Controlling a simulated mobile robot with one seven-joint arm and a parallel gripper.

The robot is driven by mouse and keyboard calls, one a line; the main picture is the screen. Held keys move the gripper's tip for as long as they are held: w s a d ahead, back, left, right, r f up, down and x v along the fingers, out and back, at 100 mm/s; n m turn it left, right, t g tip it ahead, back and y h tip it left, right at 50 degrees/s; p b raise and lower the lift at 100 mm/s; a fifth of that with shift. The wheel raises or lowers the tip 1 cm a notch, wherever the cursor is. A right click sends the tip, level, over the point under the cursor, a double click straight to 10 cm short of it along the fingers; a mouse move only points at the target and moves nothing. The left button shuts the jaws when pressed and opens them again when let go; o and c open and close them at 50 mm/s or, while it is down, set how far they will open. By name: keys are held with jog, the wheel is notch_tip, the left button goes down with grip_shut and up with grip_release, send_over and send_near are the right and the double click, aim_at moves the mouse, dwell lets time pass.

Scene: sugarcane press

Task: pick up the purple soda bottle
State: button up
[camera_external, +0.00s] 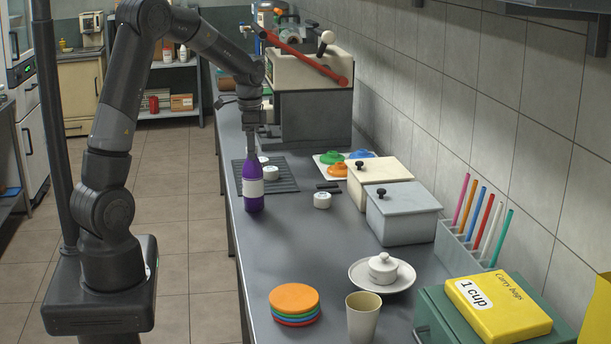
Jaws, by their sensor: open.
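The purple soda bottle (252,188) stands upright on the grey counter, near its left edge. It has a white label around its middle. My gripper (251,138) points straight down over the bottle, with its fingers at the bottle's neck. The jaws are open. The neck and cap are partly hidden by the fingers, and I cannot tell whether the fingers touch them.
A dark ribbed mat (284,182) with small white round items lies behind the bottle. A white round item (322,200) sits to its right. Two lidded boxes (405,222) stand further right. Stacked coloured discs (294,299) and a cup (363,318) are in front. The press (310,100) stands behind.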

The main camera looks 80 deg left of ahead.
aim_at(252, 162)
notch_tip(252, 162, down, 5)
jog(key=shift+f, duration=0.15)
jog(key=shift+w, duration=0.1)
grip_shut()
dwell(0.8)
